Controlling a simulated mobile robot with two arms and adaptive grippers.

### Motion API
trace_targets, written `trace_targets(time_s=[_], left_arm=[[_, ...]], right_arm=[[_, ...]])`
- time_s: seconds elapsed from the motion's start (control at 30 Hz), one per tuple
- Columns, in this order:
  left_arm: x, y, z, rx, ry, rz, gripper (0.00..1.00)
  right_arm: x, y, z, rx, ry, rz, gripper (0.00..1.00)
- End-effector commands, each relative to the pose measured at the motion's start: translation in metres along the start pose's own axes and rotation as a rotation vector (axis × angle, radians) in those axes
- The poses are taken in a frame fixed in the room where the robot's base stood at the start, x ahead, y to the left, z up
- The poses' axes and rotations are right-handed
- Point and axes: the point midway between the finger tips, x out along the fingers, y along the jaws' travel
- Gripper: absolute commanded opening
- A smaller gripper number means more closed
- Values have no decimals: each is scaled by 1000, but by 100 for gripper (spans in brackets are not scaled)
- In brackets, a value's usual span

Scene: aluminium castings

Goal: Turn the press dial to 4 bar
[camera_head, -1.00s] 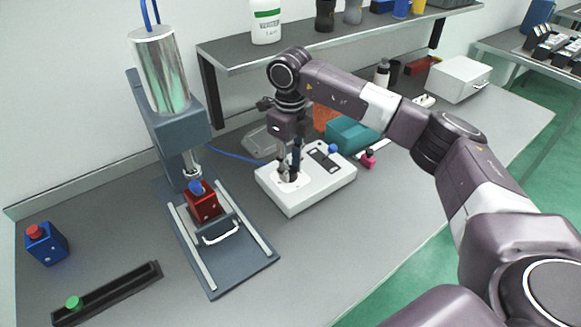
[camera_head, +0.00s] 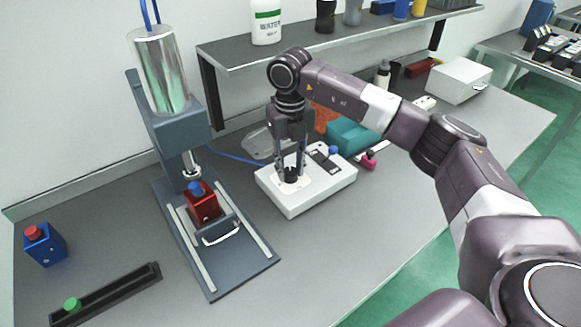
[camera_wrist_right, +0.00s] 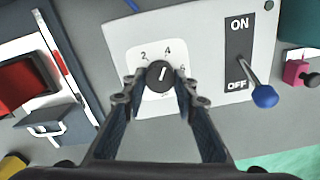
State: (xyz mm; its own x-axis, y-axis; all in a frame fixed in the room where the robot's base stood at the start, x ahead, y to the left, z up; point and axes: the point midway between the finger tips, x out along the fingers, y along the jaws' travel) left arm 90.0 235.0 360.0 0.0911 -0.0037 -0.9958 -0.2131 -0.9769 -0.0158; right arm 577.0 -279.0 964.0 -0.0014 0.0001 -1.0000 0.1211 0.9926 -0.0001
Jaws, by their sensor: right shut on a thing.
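The press dial (camera_wrist_right: 160,74) is a round black knob on a white plate with the numbers 2, 4 and 6 visible. Its white pointer line is directed up and slightly right, towards the 4. The dial sits on the white control box (camera_head: 318,192), where the head view shows it (camera_head: 291,175) below my right gripper. My right gripper (camera_wrist_right: 160,84) points down, with one finger on each side of the dial, shut on it. The lever switch (camera_wrist_right: 256,82) beside the dial leans towards OFF. My left gripper is not in view.
The press (camera_head: 178,130) stands left of the box, with a red block (camera_head: 203,206) on its slide. A blue button box (camera_head: 46,244) and a black rail (camera_head: 110,294) are further left. A shelf (camera_head: 330,48) overhangs the back. The front right bench top is clear.

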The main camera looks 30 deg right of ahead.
Motion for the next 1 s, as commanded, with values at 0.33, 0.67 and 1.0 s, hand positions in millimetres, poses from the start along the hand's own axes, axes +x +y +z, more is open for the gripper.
trace_targets(time_s=[0.33,0.67,1.0], left_arm=[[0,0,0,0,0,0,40],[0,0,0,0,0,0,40],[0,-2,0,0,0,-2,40]], right_arm=[[-3,0,2,3,-8,2,2],[-1,0,1,2,-4,1,44],[-29,0,2,1,-6,1,44]])
